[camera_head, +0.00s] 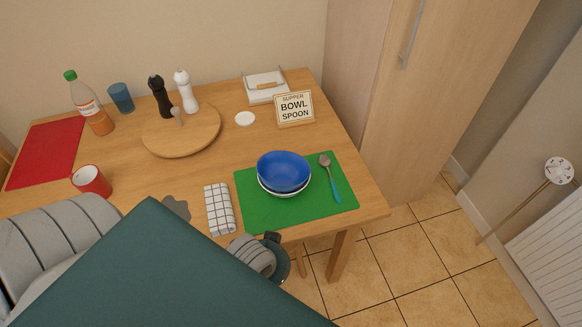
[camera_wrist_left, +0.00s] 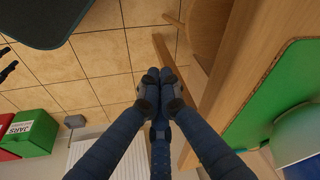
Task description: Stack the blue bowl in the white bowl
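The blue bowl (camera_head: 284,170) sits inside the white bowl (camera_head: 283,192), whose rim shows just below it. Both stand upright on the green placemat (camera_head: 262,216) near the table's front right corner. In the left wrist view, part of a bowl shows at the right edge, beside the placemat (camera_wrist_left: 272,88). My left gripper (camera_wrist_left: 158,78) is shut, with its fingertips together and nothing visible between them. It is off the table's edge, above the floor and apart from the bowls.
A spoon (camera_head: 330,178) lies right of the bowls, and a checked napkin (camera_head: 219,209) lies left. A sign (camera_head: 295,108), round wooden board (camera_head: 181,147) with two mills, bottle (camera_head: 90,103), blue cup (camera_head: 121,98) and red mug (camera_head: 92,181) stand further back or left. A tall cabinet (camera_head: 440,90) borders the right.

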